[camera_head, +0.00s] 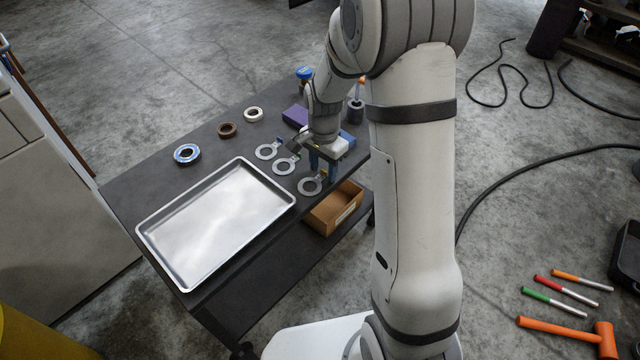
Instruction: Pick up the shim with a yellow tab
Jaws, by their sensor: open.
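Three flat grey ring-shaped shims with small tabs lie in a slanting row on the dark table: a far one (266,152), a middle one (285,167) and a near one (309,187). The tabs are too small, and partly too close to my gripper, for me to tell which one is yellow. My gripper (322,170) is open and points down just right of the middle and near shims, with its fingertips close to the near shim's tab. It holds nothing that I can see. Its height above the table is hard to tell.
A shiny metal tray (215,222) fills the table's near left. A blue-and-white ring (187,153), a brown ring (227,130) and a pale ring (253,114) lie farther back. A purple box (295,117) stands behind my gripper. A cardboard bin (333,208) sits below on the lower shelf.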

